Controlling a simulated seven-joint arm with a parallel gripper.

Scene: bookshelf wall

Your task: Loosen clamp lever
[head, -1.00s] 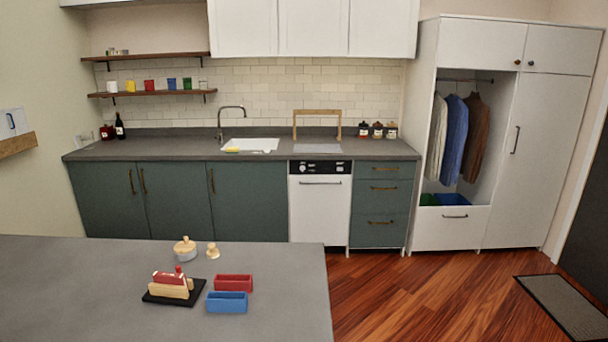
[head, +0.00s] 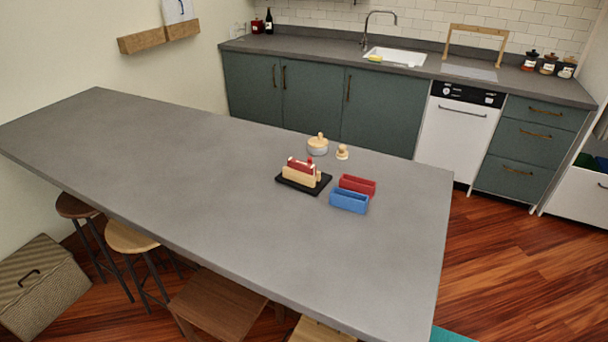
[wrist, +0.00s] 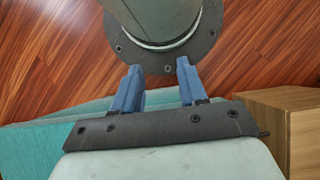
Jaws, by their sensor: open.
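A small fixture on a black base (head: 291,183) stands on the grey table in the head view. It has a cream block (head: 299,177) and a red part (head: 302,166) on top with a small red knob. It may be the clamp, but a lever cannot be made out for certain at this size. My gripper (wrist: 159,67) shows only in the wrist view. Its two blue fingers are apart with nothing between them. It is over the wooden floor, away from the fixture, which is not in the wrist view.
A red bin (head: 357,185) and a blue bin (head: 349,201) sit right of the fixture. A lidded pot (head: 318,145) and a small wooden knob-shaped piece (head: 342,152) stand behind it. The table (head: 180,170) is clear to the left. Stools (head: 128,237) stand along its front edge.

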